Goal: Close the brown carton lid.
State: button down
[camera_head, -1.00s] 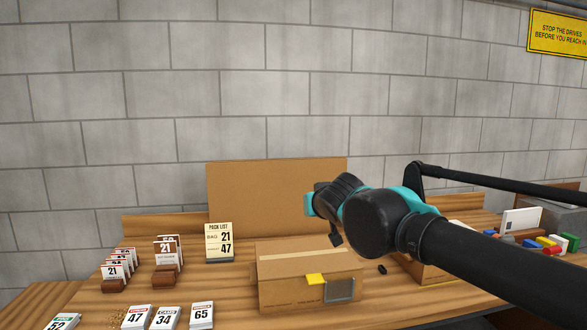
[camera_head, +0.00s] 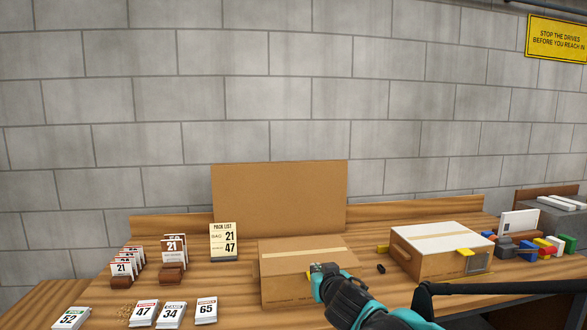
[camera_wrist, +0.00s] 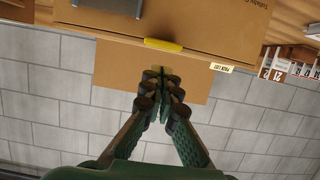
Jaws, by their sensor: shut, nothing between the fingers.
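The brown carton (camera_head: 285,290) stands on the wooden bench in the middle. Its lid (camera_head: 290,249), with a pale tape strip, lies across the top and looks down; any small gap is too small to tell. My gripper (camera_head: 323,268) is shut and empty at the carton's front upper edge, and covers part of that edge. In the wrist view the carton (camera_wrist: 215,28) appears upside down, with a yellow tab (camera_wrist: 163,45) on its edge. The shut fingertips (camera_wrist: 160,72) point toward that tab, and contact cannot be told.
A white-topped carton (camera_head: 440,240) stands to the right, with coloured blocks (camera_head: 545,245) beyond it. A brown board (camera_head: 280,195) stands behind. The pack list sign (camera_head: 223,243) and numbered cards (camera_head: 172,315) are on the left. A small black piece (camera_head: 381,269) lies between the cartons.

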jog(key=shift+s+d+f, duration=0.1)
jog(key=shift+s+f, duration=0.1)
jog(key=shift+f, duration=0.8)
jog(key=shift+s+d+f, duration=0.1)
jog(key=shift+s+f, duration=0.1)
jog(key=shift+f, duration=0.8)
